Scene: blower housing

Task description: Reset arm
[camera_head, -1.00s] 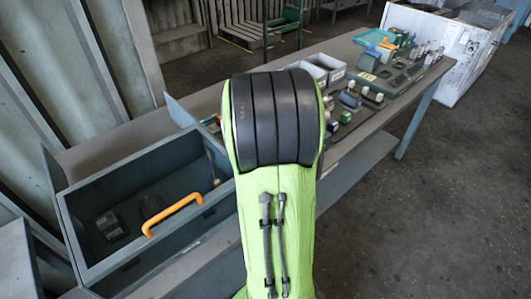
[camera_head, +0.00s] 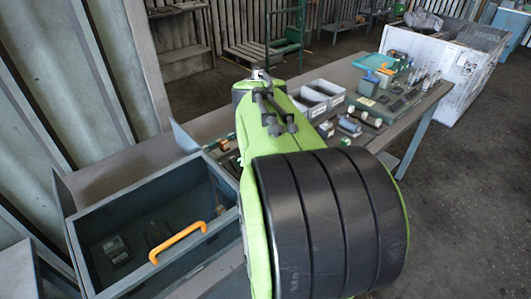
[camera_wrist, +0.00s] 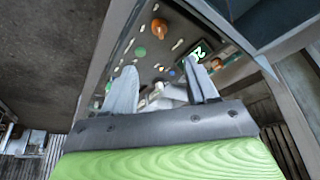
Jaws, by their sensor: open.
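My gripper (camera_wrist: 163,92) shows in the wrist view with its two pale fingers apart and nothing between them. Beyond the fingers is a dark panel (camera_wrist: 180,35) with several small coloured parts on it and a green-lit display (camera_wrist: 198,52). In the head view my green arm with its black ribbed joint fills the middle and hides part of the workbench (camera_head: 205,128). The gripper's fingers cannot be made out in the head view.
An open grey bin (camera_head: 84,262) with an orange handle (camera_head: 178,242) stands at the left. Two grey trays (camera_head: 318,95) and several small parts lie on the bench. A white crate (camera_head: 440,72) stands at the back right. The floor at the right is clear.

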